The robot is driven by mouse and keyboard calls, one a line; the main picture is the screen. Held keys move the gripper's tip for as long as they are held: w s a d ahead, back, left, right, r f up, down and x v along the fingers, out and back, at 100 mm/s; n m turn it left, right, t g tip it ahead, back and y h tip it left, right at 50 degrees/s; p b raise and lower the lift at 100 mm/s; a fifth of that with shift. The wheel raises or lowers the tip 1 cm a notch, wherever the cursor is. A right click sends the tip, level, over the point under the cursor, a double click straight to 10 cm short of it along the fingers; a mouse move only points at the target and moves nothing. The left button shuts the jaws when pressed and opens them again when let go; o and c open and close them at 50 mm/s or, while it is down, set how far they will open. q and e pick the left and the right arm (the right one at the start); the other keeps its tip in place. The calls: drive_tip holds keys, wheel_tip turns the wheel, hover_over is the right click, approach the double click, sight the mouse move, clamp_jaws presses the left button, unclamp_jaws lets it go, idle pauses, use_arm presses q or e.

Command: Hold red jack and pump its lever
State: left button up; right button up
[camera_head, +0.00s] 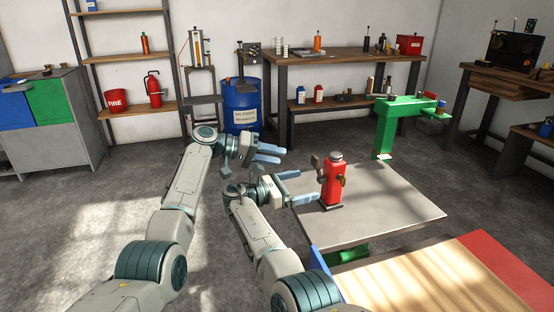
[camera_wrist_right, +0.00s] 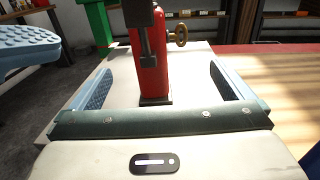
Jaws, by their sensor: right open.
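The red jack (camera_head: 334,185) stands upright on the grey tabletop (camera_head: 400,205). It has a grey cap, a dark base and a brass ring on its right side. Its dark lever (camera_head: 316,160) sticks out at the upper left; in the right wrist view the lever (camera_wrist_right: 143,35) hangs in front of the red body (camera_wrist_right: 152,75). My right gripper (camera_head: 299,188) is open, its fingers pointing at the jack and apart from it; they flank the jack in the right wrist view. My left gripper (camera_head: 279,153) is open and empty, left of the jack; one finger shows in the wrist view.
A green stand (camera_head: 384,135) rises behind the tabletop. A wooden top with a red end (camera_head: 500,265) lies at the front right. A blue drum (camera_head: 242,105) and a workbench (camera_head: 350,62) stand behind. The tabletop right of the jack is clear.

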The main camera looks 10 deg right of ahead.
sight(329, 179)
drive_tip(key=x, duration=1)
drive_tip(key=shift+d, duration=0.4)
